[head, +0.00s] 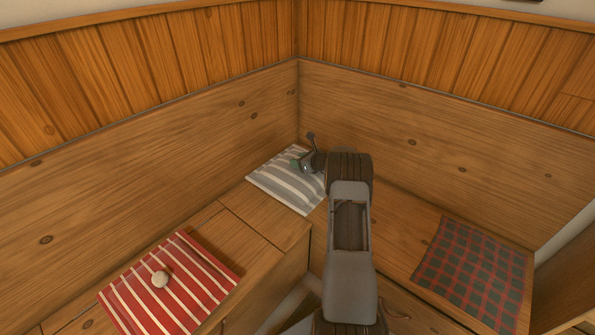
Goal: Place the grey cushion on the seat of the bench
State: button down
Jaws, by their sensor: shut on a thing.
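The grey cushion (280,186), with pale stripes, is at the inner corner of the wooden corner bench (240,233) in the head view. It looks flat over the seat; I cannot tell whether its whole underside touches the wood. My gripper (303,160) is at the cushion's far right part, shut on it. My arm hides the cushion's right edge and part of the seat beside it.
A dark plaid cloth (472,265) lies on the right seat. Wooden backrests (420,140) rise behind both seats.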

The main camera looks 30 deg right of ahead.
jog(key=shift+w+d+f+b, duration=0.2)
jog(key=shift+w+f, duration=0.45)
jog(key=shift+f, duration=0.15)
jog(key=shift+w+d+f+b, duration=0.2)
jog(key=shift+w+f, duration=0.45)
jog(key=shift+f, duration=0.1)
jog(key=shift+f+b, duration=0.35)
jog(key=shift+f, duration=1.15)
jog(key=shift+f, duration=0.1)
jog(key=c, duration=0.6)
grip_release()
